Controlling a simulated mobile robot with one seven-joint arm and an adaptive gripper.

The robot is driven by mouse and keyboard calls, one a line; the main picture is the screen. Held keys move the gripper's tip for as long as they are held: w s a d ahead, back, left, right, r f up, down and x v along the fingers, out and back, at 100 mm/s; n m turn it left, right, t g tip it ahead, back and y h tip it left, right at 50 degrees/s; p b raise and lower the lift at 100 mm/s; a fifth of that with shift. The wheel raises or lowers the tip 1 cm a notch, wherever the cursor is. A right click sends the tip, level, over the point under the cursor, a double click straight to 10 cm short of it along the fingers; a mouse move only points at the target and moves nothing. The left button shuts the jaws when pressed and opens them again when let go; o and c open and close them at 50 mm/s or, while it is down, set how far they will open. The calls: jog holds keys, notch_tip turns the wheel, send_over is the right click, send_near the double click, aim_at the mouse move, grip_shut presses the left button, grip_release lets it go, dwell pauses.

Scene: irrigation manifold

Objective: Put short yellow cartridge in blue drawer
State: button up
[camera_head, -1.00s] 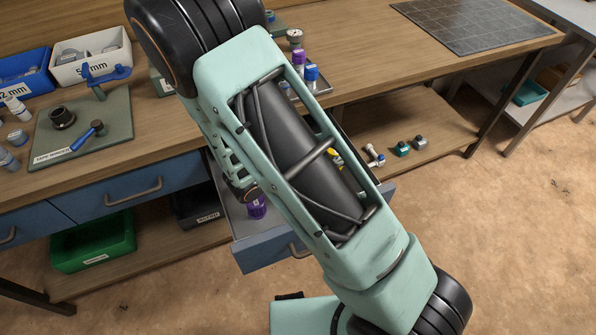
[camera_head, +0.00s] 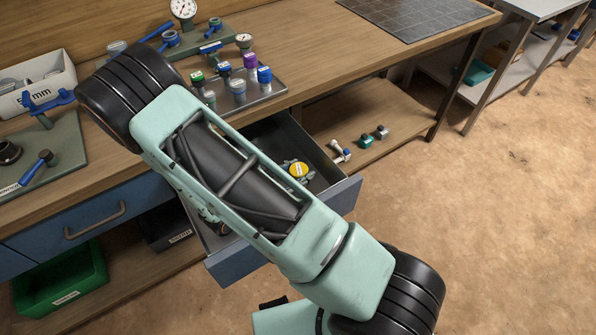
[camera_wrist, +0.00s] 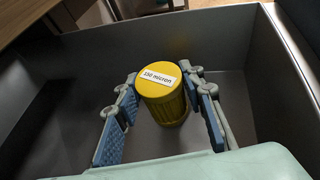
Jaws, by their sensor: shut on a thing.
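The short yellow cartridge (camera_wrist: 166,100), with a white "150 micron" label on its top, stands between my gripper's blue-padded fingers (camera_wrist: 163,118) in the wrist view. My gripper is shut on it, inside the open drawer. The blue drawer (camera_head: 338,196) is pulled out under the bench. In the head view the cartridge's yellow top (camera_head: 298,169) shows in the drawer beside my arm. My arm covers the middle of the drawer. Whether the cartridge touches the drawer floor I cannot tell.
A tray (camera_head: 262,98) with several capped cartridges stands on the bench above the drawer. A closed blue drawer (camera_head: 140,212) is to the left, over a green bin (camera_head: 62,283). Several small fittings (camera_head: 372,136) lie on the lower shelf at right.

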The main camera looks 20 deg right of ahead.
jog(key=shift+f, duration=0.2)
jog(key=o, duration=1.2)
jog(key=shift+r, duration=0.15)
jog(key=shift+s+a+r, duration=0.1)
jog(key=shift+a+r, duration=0.05)
jog(key=shift+a, duration=0.05)
jog(key=v, duration=1.1)
jog(key=shift+s+a, duration=0.2)
jog(key=shift+s, duration=0.05)
